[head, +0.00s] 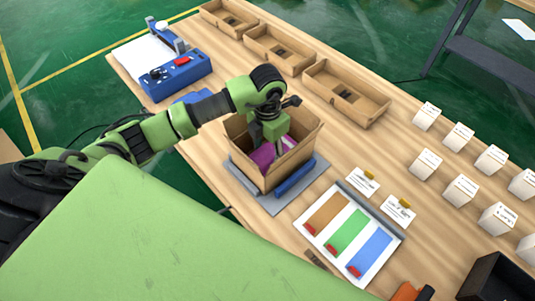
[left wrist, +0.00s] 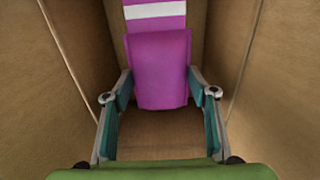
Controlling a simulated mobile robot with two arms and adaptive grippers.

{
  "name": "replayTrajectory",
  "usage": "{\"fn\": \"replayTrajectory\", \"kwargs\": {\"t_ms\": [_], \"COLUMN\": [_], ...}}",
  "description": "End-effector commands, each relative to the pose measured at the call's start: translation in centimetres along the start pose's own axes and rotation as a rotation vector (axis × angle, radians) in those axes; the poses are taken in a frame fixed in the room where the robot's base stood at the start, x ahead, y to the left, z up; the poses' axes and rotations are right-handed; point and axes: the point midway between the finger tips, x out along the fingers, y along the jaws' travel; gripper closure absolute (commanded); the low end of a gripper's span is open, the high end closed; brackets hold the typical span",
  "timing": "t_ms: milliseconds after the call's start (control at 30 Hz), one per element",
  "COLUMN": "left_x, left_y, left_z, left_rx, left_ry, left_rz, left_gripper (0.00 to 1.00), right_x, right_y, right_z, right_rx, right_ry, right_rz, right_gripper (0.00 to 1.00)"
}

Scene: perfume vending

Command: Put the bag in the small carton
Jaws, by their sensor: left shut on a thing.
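The small carton (head: 277,168) stands open on a grey mat with a blue bar. Its flaps are up. The bag (head: 264,156) is magenta and shows partly inside the carton; my left gripper and the carton walls hide the rest. In the left wrist view the bag (left wrist: 160,70) is magenta with a white stripe and lies between my two fingers. My left gripper (left wrist: 160,100) is shut on the bag, and brown carton walls (left wrist: 270,60) surround it. In the head view my left gripper (head: 280,148) reaches down into the carton. My right gripper is not in view.
A blue device (head: 176,76) stands at the far left. A board with coloured strips (head: 349,232) lies in front, right of the carton. Several white boxes (head: 461,190) stand at the right.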

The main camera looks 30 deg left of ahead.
Motion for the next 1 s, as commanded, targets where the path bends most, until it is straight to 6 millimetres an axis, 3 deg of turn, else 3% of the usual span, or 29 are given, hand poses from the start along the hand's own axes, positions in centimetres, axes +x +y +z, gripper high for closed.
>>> {"fn": "replayTrajectory", "kwargs": {"t_ms": [200, 567, 600, 1000], "left_x": [2.8, 3.5, 3.3, 2.8], "left_y": [-0.1, 0.0, 0.0, 0.0], "left_z": [-0.1, -0.1, -0.1, -0.1], "left_rx": [-0.001, 0.0, 0.0, 0.0], "left_ry": [0.003, 0.001, 0.001, 0.001], "left_rz": [-0.001, 0.001, 0.001, 0.0], "left_gripper": [0.74, 0.74, 0.4, 0.4], "right_x": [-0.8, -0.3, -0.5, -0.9], "right_y": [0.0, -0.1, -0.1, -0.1], "right_z": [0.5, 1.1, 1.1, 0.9], "right_rx": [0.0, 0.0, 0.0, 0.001], "right_ry": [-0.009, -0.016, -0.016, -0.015], "right_rz": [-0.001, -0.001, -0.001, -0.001], "right_gripper": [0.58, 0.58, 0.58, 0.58]}}
